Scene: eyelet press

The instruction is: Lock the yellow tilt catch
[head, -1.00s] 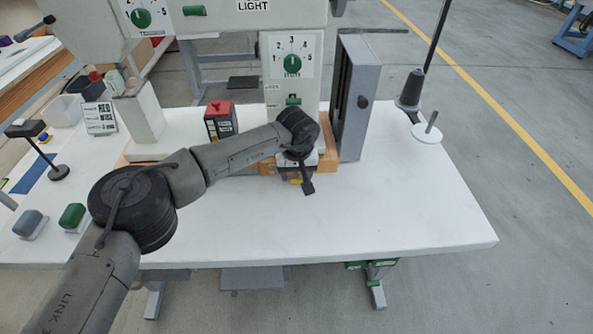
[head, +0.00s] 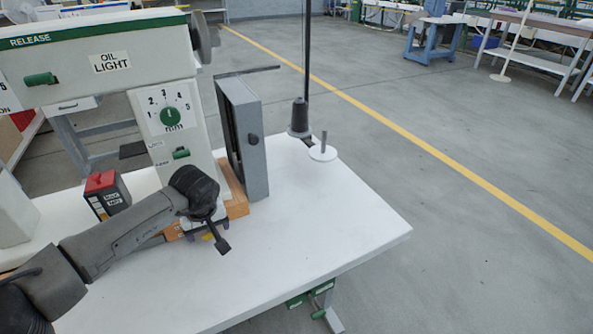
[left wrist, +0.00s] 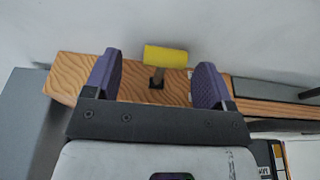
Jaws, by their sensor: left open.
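The yellow tilt catch (left wrist: 166,57) is a short yellow bar on a dark stem. It stands out from a wooden block (left wrist: 75,80) in the left wrist view. My left gripper (left wrist: 158,62) is open, with one purple finger on each side of the catch and a visible gap to each. In the head view my left gripper (head: 207,240) is low at the front of the press, beside the wooden base, mostly hidden by my own wrist. Only a small yellow fleck shows there. My right gripper is in neither view.
The pale press body (head: 165,125) with a dial stands behind my wrist. A grey upright box (head: 252,150) is right of it, and a red-topped black box (head: 106,195) is left. A white disc with a peg (head: 322,153) sits at the table's far corner. The white tabletop (head: 310,230) at right is clear.

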